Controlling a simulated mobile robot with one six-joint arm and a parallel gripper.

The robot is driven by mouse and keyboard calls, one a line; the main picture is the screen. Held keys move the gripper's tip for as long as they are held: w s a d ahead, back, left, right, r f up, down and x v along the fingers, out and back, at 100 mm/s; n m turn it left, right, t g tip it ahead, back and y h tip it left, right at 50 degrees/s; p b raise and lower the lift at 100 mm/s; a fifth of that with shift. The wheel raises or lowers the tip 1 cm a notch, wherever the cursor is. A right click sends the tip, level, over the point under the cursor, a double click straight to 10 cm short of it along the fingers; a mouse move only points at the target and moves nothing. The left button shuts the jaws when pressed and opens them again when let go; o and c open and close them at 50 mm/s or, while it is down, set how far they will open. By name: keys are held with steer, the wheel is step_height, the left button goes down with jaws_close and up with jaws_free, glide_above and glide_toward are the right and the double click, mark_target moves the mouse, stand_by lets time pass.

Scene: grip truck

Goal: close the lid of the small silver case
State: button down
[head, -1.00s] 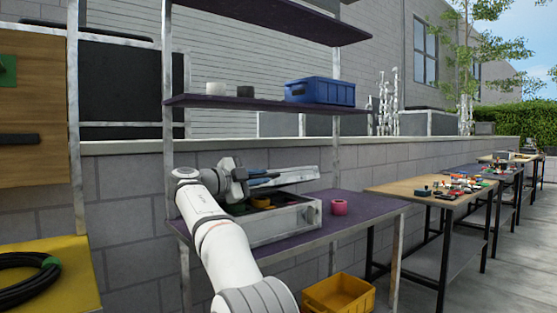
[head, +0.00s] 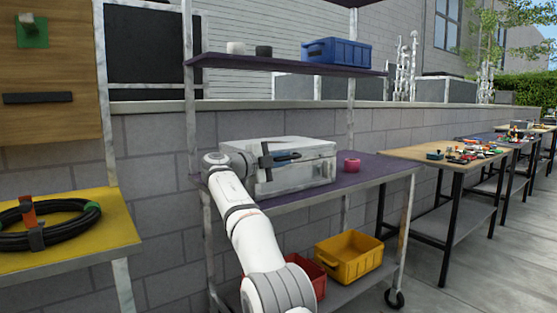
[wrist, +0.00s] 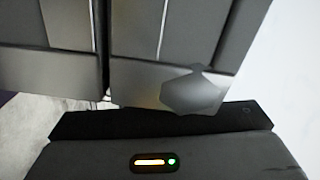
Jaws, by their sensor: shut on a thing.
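The small silver case (head: 310,172) stands on the purple shelf top of the cart, and its lid (head: 285,146) lies down flat over the box. My gripper (head: 294,156) is at the front edge of the lid, reaching across it from the left. In the wrist view my gripper's two dark fingers (wrist: 107,75) are nearly together with a thin gap, shut on the lid's edge. The held part itself is mostly hidden. The inside of the case is out of sight.
A pink tape roll (head: 352,165) sits right of the case on the purple shelf (head: 375,168). A blue bin (head: 336,51) is on the shelf above. A yellow bin (head: 348,259) and a red bin (head: 312,277) are below. A yellow table (head: 75,252) stands at left.

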steer(key=shift+d+f, duration=0.15)
steer(key=shift+f, duration=0.2)
steer(key=c, duration=1.5)
jaws_free()
steer(key=shift+o, duration=0.2)
steer(key=shift+r, duration=0.1)
steer(key=shift+s, duration=0.1)
steer(key=v, duration=0.7)
steer(key=shift+s+a, duration=0.15)
steer(key=shift+a, duration=0.25)
